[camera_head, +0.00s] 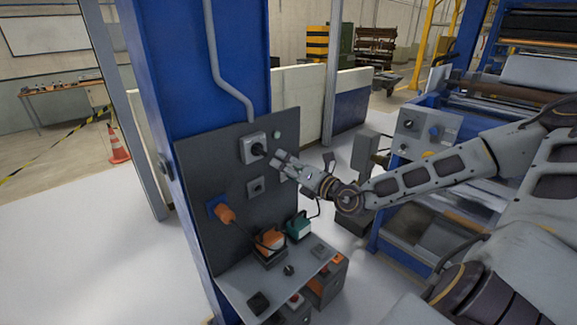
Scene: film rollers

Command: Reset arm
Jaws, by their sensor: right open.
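My right arm (430,175) comes in from the right and reaches toward a dark panel on a blue column. My right gripper (281,160) is open, with its fingertips close to a grey switch box with a black round knob (258,149). I cannot tell whether the fingertips touch the knob. No object shows between the fingers. My left gripper is not in view.
The dark panel (205,165) also carries a small grey box (255,187) and an orange plug (225,213) with a cable. A shelf (235,290) below holds orange and teal devices. A blue roller machine (405,225) stands at the right. An orange cone (117,146) stands at the left.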

